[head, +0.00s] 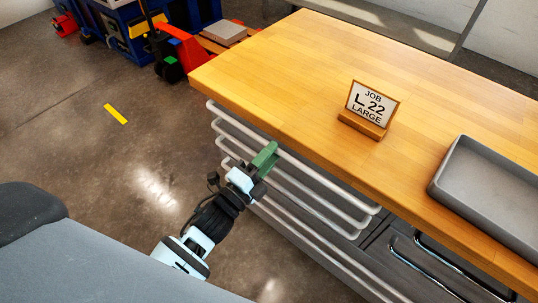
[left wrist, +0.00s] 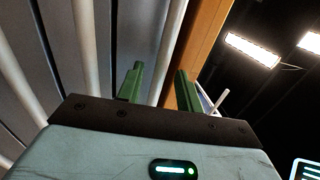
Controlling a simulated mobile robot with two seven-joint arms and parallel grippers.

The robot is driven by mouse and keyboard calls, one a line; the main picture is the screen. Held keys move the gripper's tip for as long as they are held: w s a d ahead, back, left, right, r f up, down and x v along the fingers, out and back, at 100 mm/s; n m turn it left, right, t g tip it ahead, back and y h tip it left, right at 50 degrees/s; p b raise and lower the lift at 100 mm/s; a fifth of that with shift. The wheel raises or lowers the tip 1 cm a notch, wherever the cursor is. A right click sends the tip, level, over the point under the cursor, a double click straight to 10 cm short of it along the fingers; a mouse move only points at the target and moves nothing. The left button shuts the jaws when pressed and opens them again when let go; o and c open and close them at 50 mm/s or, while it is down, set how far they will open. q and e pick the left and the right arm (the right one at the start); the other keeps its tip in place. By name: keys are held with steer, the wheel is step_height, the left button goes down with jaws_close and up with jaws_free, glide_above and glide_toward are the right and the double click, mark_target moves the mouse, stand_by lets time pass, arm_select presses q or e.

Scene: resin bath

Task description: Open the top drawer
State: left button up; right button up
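The top drawer's long pale bar handle (head: 317,170) runs just under the wooden bench top, and the drawer looks shut. My left gripper (head: 266,156) is at this handle, its green fingers pointing at the drawer fronts. In the left wrist view, the fingers of the left gripper (left wrist: 160,84) are apart. A pale bar (left wrist: 172,35), the one nearest the wooden edge, passes between them in the picture, with gaps on both sides. Whether the fingertips reach around the bar is hard to tell. My right gripper is not in view.
The wooden bench top (head: 300,70) overhangs the drawers. It carries a job sign (head: 372,105) and a grey tray (head: 480,190). Lower bar handles (head: 300,207) lie close below. A red pallet jack (head: 180,50) stands behind. The floor at left is clear, with a yellow strip (head: 116,114).

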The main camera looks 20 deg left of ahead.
arm_select(q)
jaws_close()
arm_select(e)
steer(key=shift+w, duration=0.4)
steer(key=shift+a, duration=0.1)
